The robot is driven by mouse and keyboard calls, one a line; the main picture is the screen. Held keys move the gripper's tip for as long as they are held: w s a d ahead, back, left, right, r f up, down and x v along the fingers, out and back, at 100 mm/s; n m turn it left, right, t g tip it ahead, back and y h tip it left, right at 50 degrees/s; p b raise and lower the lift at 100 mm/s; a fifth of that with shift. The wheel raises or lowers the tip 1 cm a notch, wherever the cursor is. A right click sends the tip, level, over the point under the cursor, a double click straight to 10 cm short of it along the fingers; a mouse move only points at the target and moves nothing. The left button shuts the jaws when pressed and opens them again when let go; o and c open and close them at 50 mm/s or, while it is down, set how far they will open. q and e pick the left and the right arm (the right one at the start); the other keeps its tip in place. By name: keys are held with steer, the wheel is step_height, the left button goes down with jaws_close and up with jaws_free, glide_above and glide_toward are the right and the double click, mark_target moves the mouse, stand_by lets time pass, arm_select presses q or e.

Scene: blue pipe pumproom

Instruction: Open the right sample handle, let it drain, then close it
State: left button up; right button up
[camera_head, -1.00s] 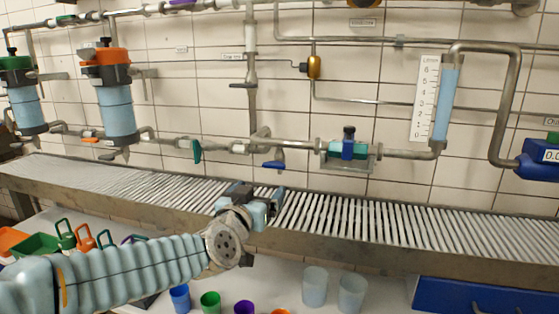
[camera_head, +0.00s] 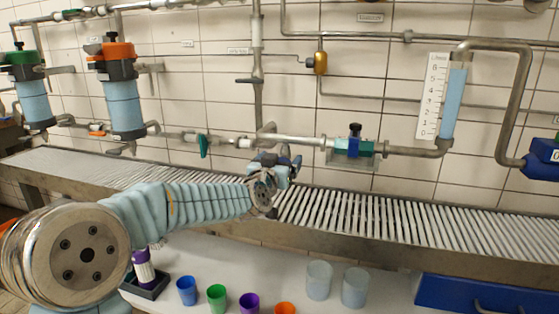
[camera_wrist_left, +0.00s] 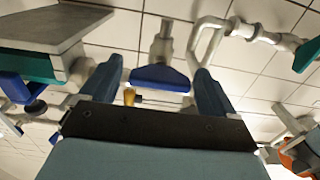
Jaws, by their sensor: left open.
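The blue sample handle (camera_wrist_left: 160,77) hangs on the end of a short grey pipe stub in the left wrist view. It lies between the two blue fingers of my left gripper (camera_wrist_left: 160,70), with a gap on each side. In the head view my left gripper (camera_head: 283,158) is at the pipe junction above the conveyor and largely hides the handle there. The gripper is open and empty. Whether the fingers are level with the handle in depth is hard to tell. My right gripper is not in view.
A green valve handle (camera_head: 203,146) is left of the gripper, and a blue-green valve block (camera_head: 353,147) is right of it. The roller conveyor (camera_head: 400,212) runs below. Clear cups (camera_head: 319,280) and coloured cups (camera_head: 217,297) stand on the table in front.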

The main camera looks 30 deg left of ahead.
arm_select(q)
steer(key=c, duration=1)
